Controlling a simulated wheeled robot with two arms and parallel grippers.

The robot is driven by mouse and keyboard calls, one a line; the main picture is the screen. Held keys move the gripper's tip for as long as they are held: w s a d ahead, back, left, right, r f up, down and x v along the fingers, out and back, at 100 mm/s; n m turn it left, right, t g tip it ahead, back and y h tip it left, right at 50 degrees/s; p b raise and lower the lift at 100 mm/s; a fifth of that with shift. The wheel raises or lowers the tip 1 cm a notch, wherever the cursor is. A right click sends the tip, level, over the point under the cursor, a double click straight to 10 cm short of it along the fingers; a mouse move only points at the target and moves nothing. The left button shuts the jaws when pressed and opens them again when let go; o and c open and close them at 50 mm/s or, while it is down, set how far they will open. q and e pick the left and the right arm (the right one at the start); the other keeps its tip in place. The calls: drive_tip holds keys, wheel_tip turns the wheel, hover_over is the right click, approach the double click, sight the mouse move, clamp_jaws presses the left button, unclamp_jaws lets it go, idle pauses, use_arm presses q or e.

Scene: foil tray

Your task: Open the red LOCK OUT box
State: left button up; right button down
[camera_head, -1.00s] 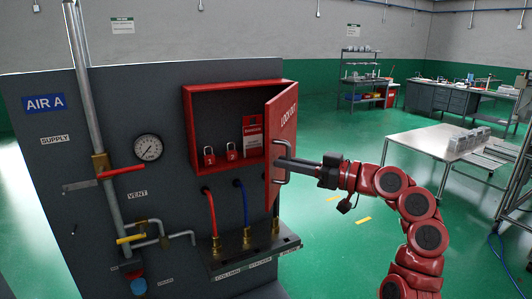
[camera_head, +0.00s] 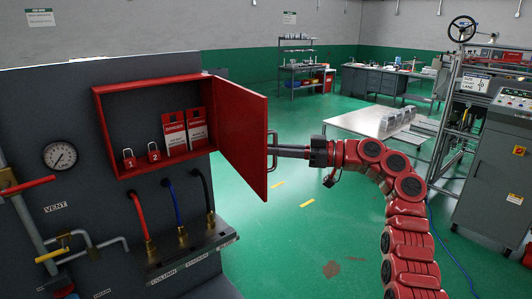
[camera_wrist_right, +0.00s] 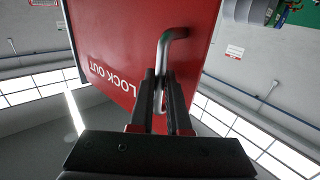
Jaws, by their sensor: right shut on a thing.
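The red LOCK OUT box (camera_head: 98,121) is mounted on the dark grey panel, with its door (camera_head: 240,131) swung wide open to the right. Inside stand two red padlocks (camera_head: 154,152) and two red-and-white danger tags (camera_head: 174,134). My right gripper (camera_head: 280,150) is shut on the door's metal handle (camera_head: 272,163). The right wrist view shows the two fingers (camera_wrist_right: 163,92) around the handle bar (camera_wrist_right: 163,60), with the LOCK OUT lettering on the door face (camera_wrist_right: 110,50). My left gripper is not in view.
The panel carries a gauge (camera_head: 60,156), a red valve lever (camera_head: 27,186), a yellow lever (camera_head: 52,255) and hoses (camera_head: 175,203) below the box. A white table (camera_head: 362,122) stands behind my right arm. A grey machine cabinet (camera_head: 492,175) is at right.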

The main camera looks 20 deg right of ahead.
drive_tip(key=shift+w+d, duration=0.15)
drive_tip(key=shift+d, duration=0.35)
drive_tip(key=c, duration=1.3)
unclamp_jaws()
drive_tip(key=shift+o, duration=0.7)
drive_tip(key=shift+a, duration=0.1)
drive_tip(key=shift+w, duration=0.15)
drive_tip(key=b+v, duration=0.5)
drive_tip(key=v, duration=1.2)
drive_tip(key=shift+s+d+b, duration=0.2)
drive_tip(key=shift+b, duration=0.15)
